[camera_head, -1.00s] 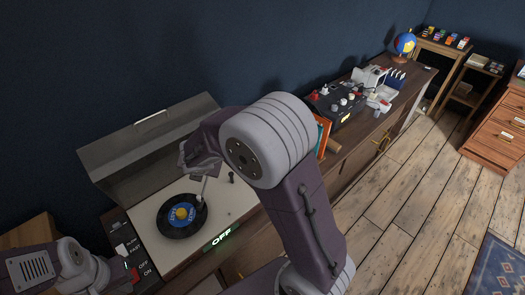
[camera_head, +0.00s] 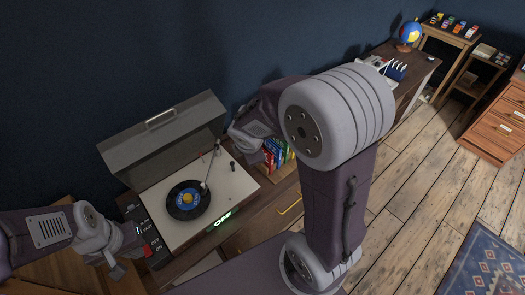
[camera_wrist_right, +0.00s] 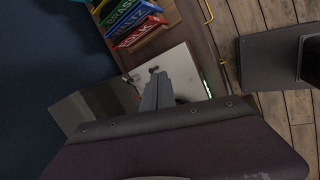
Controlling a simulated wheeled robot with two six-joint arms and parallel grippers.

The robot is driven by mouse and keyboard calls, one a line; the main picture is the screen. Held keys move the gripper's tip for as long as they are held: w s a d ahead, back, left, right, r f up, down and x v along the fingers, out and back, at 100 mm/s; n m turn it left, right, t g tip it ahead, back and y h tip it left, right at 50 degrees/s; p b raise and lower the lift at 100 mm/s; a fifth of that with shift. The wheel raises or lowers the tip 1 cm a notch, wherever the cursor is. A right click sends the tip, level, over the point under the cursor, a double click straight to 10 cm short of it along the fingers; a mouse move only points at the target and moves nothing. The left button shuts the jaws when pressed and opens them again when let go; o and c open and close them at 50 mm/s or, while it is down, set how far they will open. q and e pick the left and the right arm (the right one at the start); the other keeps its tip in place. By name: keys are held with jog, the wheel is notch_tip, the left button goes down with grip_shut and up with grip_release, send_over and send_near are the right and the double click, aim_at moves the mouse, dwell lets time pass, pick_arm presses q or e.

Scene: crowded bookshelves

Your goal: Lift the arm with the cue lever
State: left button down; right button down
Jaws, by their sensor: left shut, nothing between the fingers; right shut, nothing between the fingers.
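My left gripper (camera_head: 118,271) is shut and empty beside the player's front-left corner. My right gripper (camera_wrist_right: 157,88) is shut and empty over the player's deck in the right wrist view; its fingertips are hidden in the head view.
The grey lid (camera_head: 160,135) stands raised behind the deck. A panel with SLOW, FAST, OFF and ON labels (camera_head: 150,245) is at the player's left. A green OFF sign (camera_head: 223,219) glows at its front. Labelled coloured dividers (camera_wrist_right: 135,32) stand to its right.

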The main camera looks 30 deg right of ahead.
jog(key=s+m, duration=0.1)
jog(key=s+d+m, duration=0.1)
jog(key=s+r+p, duration=0.1)
jog(key=shift+d+m+g, duration=0.15)
jog(key=shift+m+g, duration=0.15)
jog(key=shift+m, duration=0.1)
